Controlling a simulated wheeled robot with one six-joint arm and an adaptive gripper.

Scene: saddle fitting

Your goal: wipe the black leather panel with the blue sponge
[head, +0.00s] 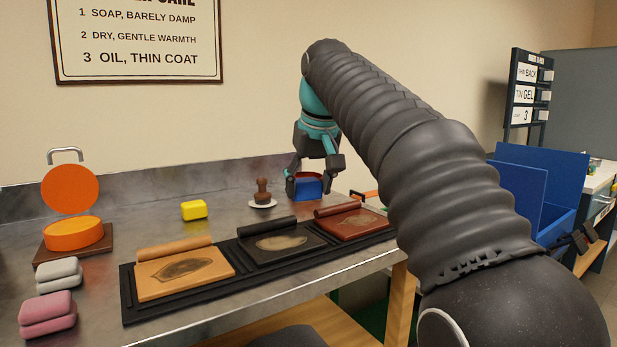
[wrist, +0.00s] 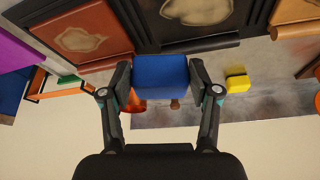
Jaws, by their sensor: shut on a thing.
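My gripper (head: 314,184) is shut on the blue sponge (head: 308,187), above the bench behind the tray of panels. In the wrist view the sponge (wrist: 161,76) sits between both fingers of the gripper (wrist: 160,80). The black leather panel (head: 284,243) lies in the middle of the tray, with a pale patch on its face and a rolled dark edge at its back. It also shows at the top of the wrist view (wrist: 160,29). The sponge looks apart from the panel.
A tan panel (head: 184,273) and a red-brown panel (head: 352,222) flank the black one in the black tray (head: 128,302). A yellow sponge (head: 194,210) and a brown-handled tool (head: 263,192) stand behind. Grey sponges (head: 58,275), pink sponges (head: 47,314) and an open orange tin (head: 73,234) are at left.

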